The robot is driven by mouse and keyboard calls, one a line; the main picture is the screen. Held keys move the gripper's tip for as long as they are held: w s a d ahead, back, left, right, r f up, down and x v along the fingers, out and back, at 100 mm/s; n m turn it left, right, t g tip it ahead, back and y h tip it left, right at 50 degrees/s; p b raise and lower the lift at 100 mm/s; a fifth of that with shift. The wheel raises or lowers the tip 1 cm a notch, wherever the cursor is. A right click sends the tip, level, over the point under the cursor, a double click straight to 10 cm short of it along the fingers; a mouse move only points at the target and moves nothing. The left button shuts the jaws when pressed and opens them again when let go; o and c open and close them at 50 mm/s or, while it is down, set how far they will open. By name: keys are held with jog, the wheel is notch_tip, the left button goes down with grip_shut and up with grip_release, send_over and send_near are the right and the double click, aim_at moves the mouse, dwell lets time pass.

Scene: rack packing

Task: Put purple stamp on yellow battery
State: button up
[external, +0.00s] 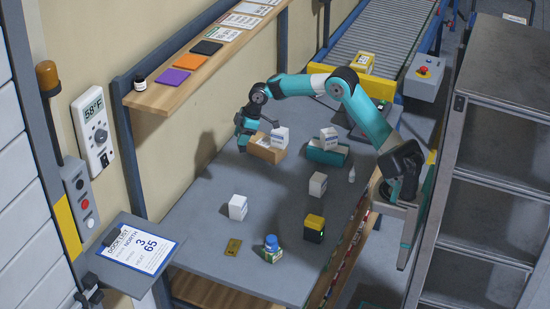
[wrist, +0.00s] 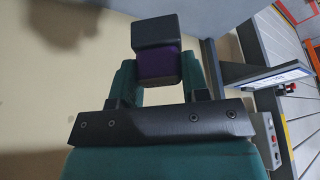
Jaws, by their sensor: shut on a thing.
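My gripper (external: 241,143) is over the far left part of the grey table, beside an open cardboard box. In the wrist view my gripper (wrist: 157,78) is shut on the purple stamp (wrist: 157,66), which has a purple part between the teal fingers and a black block at its end. The stamp cannot be made out in the external view. The yellow battery (external: 314,228), black with a yellow top and a small green light, stands upright at the table's near right, well apart from my gripper.
The cardboard box (external: 260,155) and a teal box (external: 325,157) hold white cartons. Loose white cartons (external: 238,207) (external: 318,184), a blue-capped jar (external: 272,249) and a brass plate (external: 233,247) are on the table (external: 205,243). A wooden shelf (external: 150,100) with coloured pads runs along the wall.

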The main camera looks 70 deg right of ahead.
jog(key=s+a+r+n+g+p, duration=0.25)
jog(key=s+n, duration=0.35)
jog(key=s, duration=0.5)
jog(key=s+a+r+n+g+p, duration=0.2)
jog(key=s+a+r+n+p, duration=0.15)
jog(key=s+n, duration=0.5)
jog(key=s+a+r+n+g+p, duration=0.2)
jog(key=s+a+n+p, duration=0.25)
jog(key=s, duration=0.85)
send_over(315, 219)
notch_tip(315, 219, down, 16)
jog(key=shift+f+p, duration=0.7)
jog(key=shift+f, duration=1.6)
jog(key=shift+f, duration=0.15)
jog(key=o, duration=0.9)
